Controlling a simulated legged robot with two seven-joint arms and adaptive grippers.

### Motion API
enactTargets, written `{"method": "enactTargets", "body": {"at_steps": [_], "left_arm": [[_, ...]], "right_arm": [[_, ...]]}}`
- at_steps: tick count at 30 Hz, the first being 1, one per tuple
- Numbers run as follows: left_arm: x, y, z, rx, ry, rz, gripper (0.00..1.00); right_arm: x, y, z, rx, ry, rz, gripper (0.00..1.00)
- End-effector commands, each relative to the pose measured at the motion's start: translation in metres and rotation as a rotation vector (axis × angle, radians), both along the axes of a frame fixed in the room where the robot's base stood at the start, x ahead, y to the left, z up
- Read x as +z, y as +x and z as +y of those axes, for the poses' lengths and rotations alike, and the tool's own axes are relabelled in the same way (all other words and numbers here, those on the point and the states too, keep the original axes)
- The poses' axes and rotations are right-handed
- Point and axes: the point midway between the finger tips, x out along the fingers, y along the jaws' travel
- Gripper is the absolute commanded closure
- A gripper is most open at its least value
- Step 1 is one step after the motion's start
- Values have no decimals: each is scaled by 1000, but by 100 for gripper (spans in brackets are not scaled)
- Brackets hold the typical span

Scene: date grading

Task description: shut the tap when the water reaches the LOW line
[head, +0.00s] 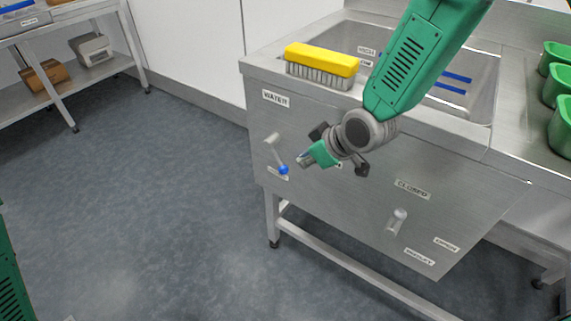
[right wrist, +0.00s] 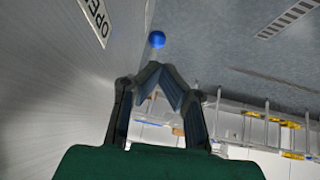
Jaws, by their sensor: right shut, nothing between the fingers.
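The water tap is a grey lever (head: 274,147) with a blue knob (head: 283,169) at its lower end, on the sink's steel front under a WATER label (head: 275,98). It hangs down, slightly tilted right. My right gripper (head: 304,159) is shut and empty, just right of the knob and apart from it. In the right wrist view the shut fingertips (right wrist: 161,68) point toward the blue knob (right wrist: 157,39), beside an OPEN label (right wrist: 95,17). The sink basin (head: 484,62) shows blue marks inside and small HIGH and LOW labels, partly hidden by my arm. The water level cannot be told. My left gripper is out of view.
A yellow brush (head: 322,60) lies on the sink's front rim. A second lever (head: 397,221) sits lower right under a CLOSED label (head: 412,189). Green tubs (head: 556,88) stand at right. A shelf (head: 95,73) stands back left.

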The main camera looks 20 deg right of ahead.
Motion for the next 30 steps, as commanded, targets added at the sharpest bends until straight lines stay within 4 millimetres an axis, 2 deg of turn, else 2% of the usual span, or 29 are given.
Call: {"method": "enactTargets", "body": {"at_steps": [1, 6, 12, 18, 30], "left_arm": [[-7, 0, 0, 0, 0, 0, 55], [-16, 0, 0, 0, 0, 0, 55], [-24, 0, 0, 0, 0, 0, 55], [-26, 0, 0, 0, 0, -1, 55], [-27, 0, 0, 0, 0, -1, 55]], "right_arm": [[-13, 7, 4, 1, -1, 0, 100], [-40, 25, 15, 1, -1, 0, 100], [-53, 47, 24, -1, 1, -2, 100], [-57, 55, 28, -1, 1, -2, 100], [-57, 55, 28, -2, 5, -6, 100]]}}
